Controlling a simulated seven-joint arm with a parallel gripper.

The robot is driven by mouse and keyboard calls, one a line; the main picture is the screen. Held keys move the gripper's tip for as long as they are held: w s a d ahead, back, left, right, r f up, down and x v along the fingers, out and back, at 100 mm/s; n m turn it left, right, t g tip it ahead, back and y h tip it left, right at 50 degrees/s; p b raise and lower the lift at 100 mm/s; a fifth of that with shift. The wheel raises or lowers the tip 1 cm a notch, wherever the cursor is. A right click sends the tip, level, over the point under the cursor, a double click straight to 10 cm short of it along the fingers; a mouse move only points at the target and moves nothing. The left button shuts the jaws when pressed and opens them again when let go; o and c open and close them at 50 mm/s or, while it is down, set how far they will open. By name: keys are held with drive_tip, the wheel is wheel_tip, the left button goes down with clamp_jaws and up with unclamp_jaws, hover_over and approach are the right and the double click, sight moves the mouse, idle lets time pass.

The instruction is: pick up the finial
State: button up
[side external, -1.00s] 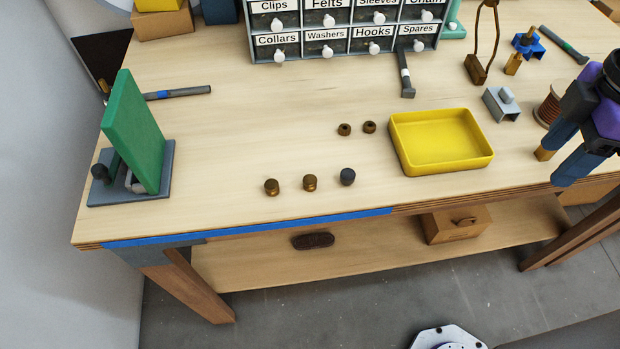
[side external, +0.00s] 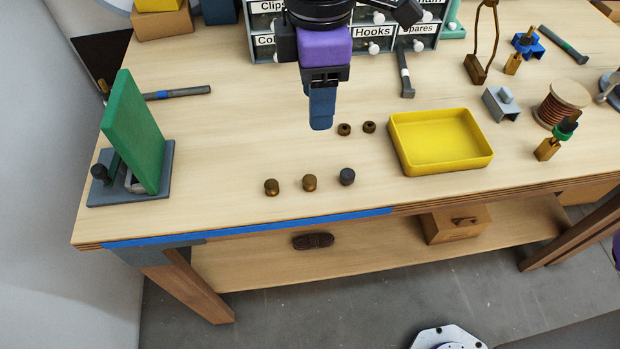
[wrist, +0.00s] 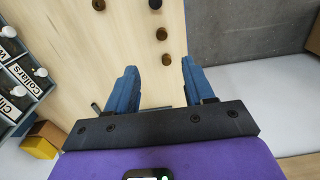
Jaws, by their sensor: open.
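Three small rounded knobs stand in a row near the table's front edge: a brass one at left (side external: 272,187), a brass one in the middle (side external: 310,183) and a dark one at right (side external: 347,177). I cannot tell for sure which is the finial. My gripper (side external: 320,126) is open and empty, pointing down above the table behind the row. In the wrist view, my gripper (wrist: 158,68) has its blue fingers apart. The left brass knob (wrist: 166,60) shows between the fingertips, with the middle brass knob (wrist: 161,34) and the dark knob (wrist: 155,4) beyond.
A yellow tray (side external: 440,166) lies further right. A labelled drawer cabinet (side external: 374,48) stands behind. A green panel on a grey base (side external: 134,140) stands at left. The table between panel and knobs is clear.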

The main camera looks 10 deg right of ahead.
approach(312, 179)
wheel_tip(312, 179, down, 9)
drive_tip(key=shift+r, duration=0.1)
clamp_jaws()
idle(0.8)
